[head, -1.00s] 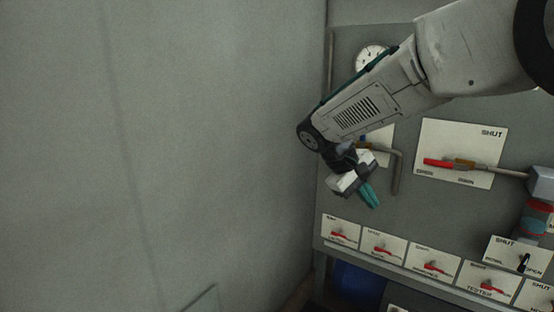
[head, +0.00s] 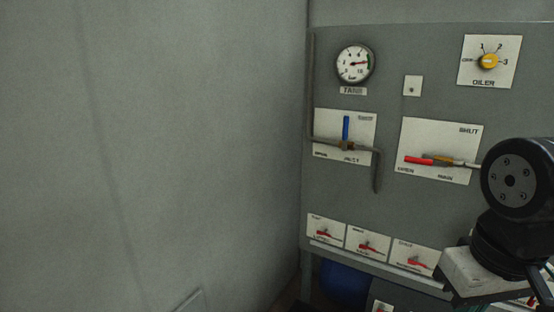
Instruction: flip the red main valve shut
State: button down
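The red main valve handle (head: 418,161) lies nearly level on its white plate, pointing left towards the "OPEN" mark. The "SHUT" mark is at the plate's upper right. The handle's brass valve body and pipe run right until my dark wrist hides them. My gripper (head: 482,272) is at the lower right, below and to the right of the main valve and apart from its handle. Its pale body shows, but its fingers are mostly hidden or cut off, so I cannot tell how far apart they are.
A blue valve handle (head: 346,128) stands upright on the plate to the left, with a bent grey pipe beside it. A gauge (head: 355,63) and a yellow oiler knob (head: 487,61) are above. Small red levers (head: 368,246) line the lower panel. A bare wall (head: 150,150) fills the left.

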aim_at(414, 160)
jog(key=u, duration=0.2)
jog(key=i, duration=0.35)
jog(key=z, duration=1.3)
